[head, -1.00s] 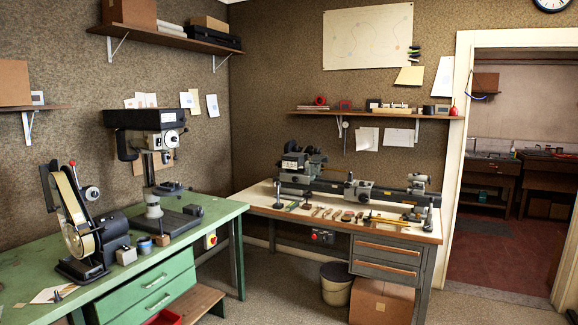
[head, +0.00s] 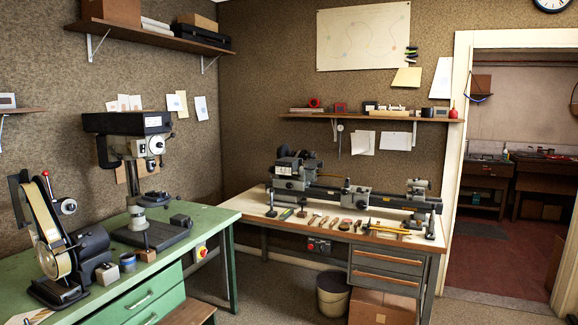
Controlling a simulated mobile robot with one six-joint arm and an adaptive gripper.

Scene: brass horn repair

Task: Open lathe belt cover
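The lathe (head: 345,198) stands on a wooden-topped workbench (head: 270,219) against the back wall, in the middle of the head view. Its headstock (head: 291,172) is at the left end, with dark parts on top and behind. I cannot make out the belt cover apart from these dark parts, nor whether it is open. The tailstock (head: 418,187) is at the right end. My gripper is not in view.
A green bench (head: 205,232) at left carries a drill press (head: 142,165) and a belt grinder (head: 55,245). Hand tools lie before the lathe. A bin (head: 333,296) and a cardboard box (head: 381,308) stand under the bench. Floor (head: 268,290) shows between the benches. A doorway is at right.

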